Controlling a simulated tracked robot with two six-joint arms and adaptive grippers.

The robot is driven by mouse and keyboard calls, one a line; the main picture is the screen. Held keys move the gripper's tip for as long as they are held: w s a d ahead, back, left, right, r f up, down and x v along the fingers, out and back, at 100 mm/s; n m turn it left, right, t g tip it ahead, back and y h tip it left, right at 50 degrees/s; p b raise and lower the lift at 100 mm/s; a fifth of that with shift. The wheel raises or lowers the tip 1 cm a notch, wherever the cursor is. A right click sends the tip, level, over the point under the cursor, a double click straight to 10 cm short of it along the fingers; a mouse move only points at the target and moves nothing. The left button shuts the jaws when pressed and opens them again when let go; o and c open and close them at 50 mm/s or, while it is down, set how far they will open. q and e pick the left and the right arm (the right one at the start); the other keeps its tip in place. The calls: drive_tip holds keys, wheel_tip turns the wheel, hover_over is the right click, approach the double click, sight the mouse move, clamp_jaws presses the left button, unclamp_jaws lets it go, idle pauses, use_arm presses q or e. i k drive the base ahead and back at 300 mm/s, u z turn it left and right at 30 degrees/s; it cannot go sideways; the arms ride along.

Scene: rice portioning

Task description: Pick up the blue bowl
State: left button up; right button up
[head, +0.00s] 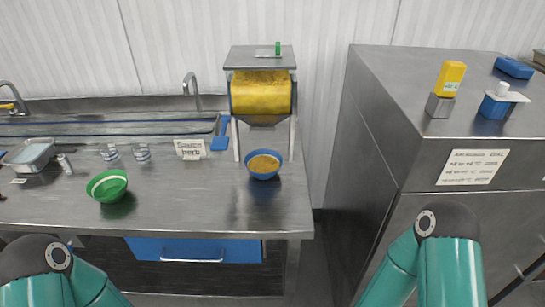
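The blue bowl (280,171) is on the metal counter (215,205), just below and in front of the yellow-drum dispenser. It looks upright and holds a yellow-brown grainy fill. Nothing of mine touches it. Teal links of my two arms show at the bottom left and bottom right, well apart from the bowl. Neither gripper can be made out in the head view.
The dispenser (261,93) stands on thin legs behind the bowl. A green bowl (108,188), two clear glasses (141,152), a sign (190,149) and a metal tray (30,154) are to the left. A tall steel cabinet (420,160) stands right, past a gap.

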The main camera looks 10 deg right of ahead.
sight(263, 165)
drive_tip(key=u, duration=0.1)
drive_tip(key=i, duration=0.65)
drive_tip(key=u, duration=0.7)
